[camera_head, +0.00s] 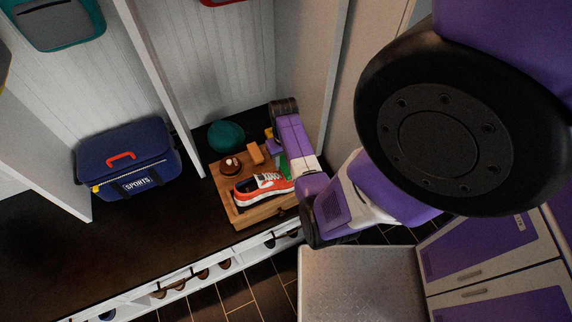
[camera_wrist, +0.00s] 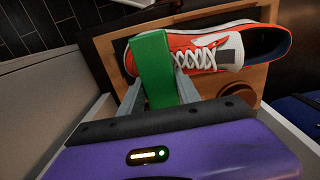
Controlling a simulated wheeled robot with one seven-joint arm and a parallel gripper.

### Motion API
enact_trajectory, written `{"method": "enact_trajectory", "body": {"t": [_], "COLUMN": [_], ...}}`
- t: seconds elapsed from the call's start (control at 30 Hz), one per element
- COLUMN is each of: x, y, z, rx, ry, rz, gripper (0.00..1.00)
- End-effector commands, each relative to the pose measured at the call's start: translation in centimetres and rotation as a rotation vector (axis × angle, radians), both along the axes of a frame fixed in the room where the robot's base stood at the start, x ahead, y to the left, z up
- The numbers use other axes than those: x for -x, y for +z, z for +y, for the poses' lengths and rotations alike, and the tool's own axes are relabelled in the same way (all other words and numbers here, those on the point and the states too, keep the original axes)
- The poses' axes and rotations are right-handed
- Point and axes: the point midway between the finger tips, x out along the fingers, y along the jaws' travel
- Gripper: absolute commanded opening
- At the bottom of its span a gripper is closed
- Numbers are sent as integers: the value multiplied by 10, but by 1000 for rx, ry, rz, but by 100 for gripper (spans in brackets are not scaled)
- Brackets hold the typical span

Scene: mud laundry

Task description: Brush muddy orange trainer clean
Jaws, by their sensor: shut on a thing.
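The orange trainer (camera_head: 262,188) with white laces and a white sole lies on a wooden tray (camera_head: 243,217) on the dark bench. In the wrist view the trainer (camera_wrist: 215,47) lies across the top, its dark blue opening to the right. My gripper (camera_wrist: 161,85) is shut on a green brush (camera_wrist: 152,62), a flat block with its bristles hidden. The brush overlaps the trainer's toe end in the wrist view; whether it touches cannot be told. In the head view only a sliver of the green brush (camera_head: 284,165) shows beside my arm. Mud is hard to make out.
A round brown tin (camera_head: 231,166) and an orange-brown block (camera_head: 255,153) are behind the trainer. A teal round thing (camera_head: 226,136) stands at the back. A blue sports bag (camera_head: 126,160) sits left, beyond an upright divider. The bench's left front is clear.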

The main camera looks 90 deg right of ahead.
Motion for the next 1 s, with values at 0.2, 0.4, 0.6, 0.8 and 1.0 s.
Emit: {"method": "enact_trajectory", "body": {"t": [0.2,0.4,0.6,0.8,1.0], "x": [-2,-2,1,7,13], "y": [0,0,2,4,5], "z": [-2,-2,3,15,26], "rx": [4,4,2,1,1], "ry": [0,0,1,1,1], "rz": [-2,-3,-2,0,0], "gripper": [0,0,0,0,0]}}
